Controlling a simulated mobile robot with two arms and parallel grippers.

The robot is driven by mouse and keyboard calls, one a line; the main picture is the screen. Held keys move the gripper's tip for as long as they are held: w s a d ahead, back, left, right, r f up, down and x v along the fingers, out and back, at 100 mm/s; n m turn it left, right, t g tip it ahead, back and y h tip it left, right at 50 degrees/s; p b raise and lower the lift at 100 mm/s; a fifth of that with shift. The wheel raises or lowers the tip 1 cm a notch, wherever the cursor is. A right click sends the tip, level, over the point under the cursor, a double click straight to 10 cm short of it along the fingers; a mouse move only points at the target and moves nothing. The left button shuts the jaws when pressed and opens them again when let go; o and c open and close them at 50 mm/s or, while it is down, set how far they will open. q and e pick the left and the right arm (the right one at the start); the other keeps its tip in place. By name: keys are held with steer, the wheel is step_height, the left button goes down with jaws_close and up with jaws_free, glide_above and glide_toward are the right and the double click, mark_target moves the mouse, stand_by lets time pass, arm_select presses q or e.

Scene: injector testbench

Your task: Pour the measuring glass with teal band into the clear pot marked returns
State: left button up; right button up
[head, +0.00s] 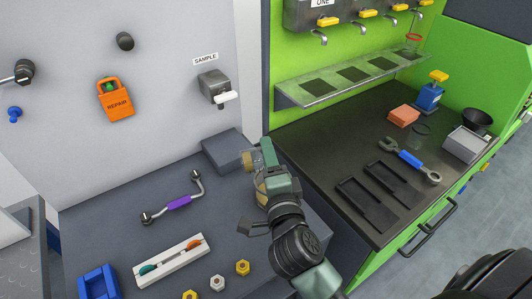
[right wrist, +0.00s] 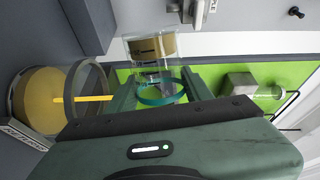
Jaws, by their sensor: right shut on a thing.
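My right gripper (head: 268,163) is shut on the measuring glass (head: 253,158) above the dark bench. In the right wrist view, the glass (right wrist: 143,70) shows a teal band near the fingers (right wrist: 162,90) and amber liquid towards its far end. In the head view the glass looks tipped to the left, with the amber at its left end. The clear pot (head: 261,188) stands just below, partly hidden by my gripper. In the right wrist view the pot (right wrist: 88,92) is at the left, holds amber liquid and has a partly readable label. I see no stream between them. My left gripper is out of view.
A grey block (head: 225,150) stands behind the pot, below the sample tap (head: 214,87). A purple-handled tool (head: 178,204) and a white rack (head: 172,261) lie left on the bench, with several nuts in front. A green-walled bench (head: 345,140) is at the right.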

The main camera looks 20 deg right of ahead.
steer(key=shift+d+f+m, duration=0.1)
steer(key=shift+f+m, duration=0.2)
steer(key=shift+m, duration=0.1)
steer(key=shift+d+r+m, duration=0.1)
steer(key=shift+d+m, duration=0.05)
steer(key=shift+m, duration=0.25)
steer(key=shift+s+d+m+p, duration=0.1)
steer(key=shift+d+m+p, duration=0.15)
steer(key=shift+m, duration=0.45)
steer(key=shift+d+m+p, duration=0.1)
steer(key=shift+m+p, duration=0.15)
steer(key=shift+m, duration=0.45)
